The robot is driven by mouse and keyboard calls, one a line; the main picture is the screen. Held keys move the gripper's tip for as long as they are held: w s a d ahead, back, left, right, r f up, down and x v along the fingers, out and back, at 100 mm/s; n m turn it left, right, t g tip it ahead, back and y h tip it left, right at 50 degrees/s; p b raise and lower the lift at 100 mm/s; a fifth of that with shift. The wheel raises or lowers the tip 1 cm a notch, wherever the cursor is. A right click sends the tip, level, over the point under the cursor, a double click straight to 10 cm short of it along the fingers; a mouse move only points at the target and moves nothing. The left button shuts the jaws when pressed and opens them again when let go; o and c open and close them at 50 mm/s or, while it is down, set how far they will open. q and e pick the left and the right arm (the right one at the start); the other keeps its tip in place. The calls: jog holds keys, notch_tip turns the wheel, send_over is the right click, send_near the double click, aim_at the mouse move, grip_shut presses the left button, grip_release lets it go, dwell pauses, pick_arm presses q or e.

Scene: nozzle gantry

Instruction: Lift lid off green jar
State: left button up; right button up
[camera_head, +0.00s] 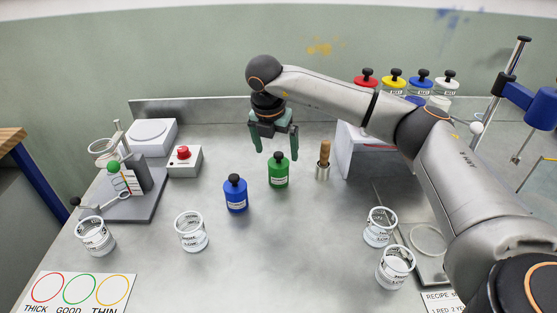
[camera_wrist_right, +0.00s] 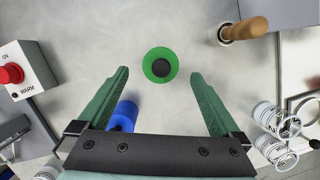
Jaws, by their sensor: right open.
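The green jar (camera_head: 278,174) stands upright on the grey bench near the middle, with its black-knobbed lid (camera_head: 279,156) on. In the right wrist view the green jar (camera_wrist_right: 160,66) shows from above, its dark knob (camera_wrist_right: 161,68) in the centre. My right gripper (camera_head: 275,152) is open and empty, behind and above the jar in the head view. In the right wrist view its two green fingers (camera_wrist_right: 158,72) stand apart, with the jar beyond their tips and touching neither. My left gripper is not in view.
A blue jar (camera_head: 236,194) stands close left of the green jar. A wooden-handled tool in a metal cup (camera_head: 323,162) stands close right. Glass beakers (camera_head: 191,232) stand nearer the front. A red-button box (camera_head: 184,161) is at left. Lidded jars (camera_head: 395,82) stand on a shelf behind my arm.

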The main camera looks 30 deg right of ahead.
aim_at(279, 159)
jog(key=shift+x, duration=1.45)
jog(key=shift+d, duration=0.1)
jog(key=shift+c, duration=0.4)
jog(key=c, duration=1.3)
jog(key=shift+r, duration=0.1)
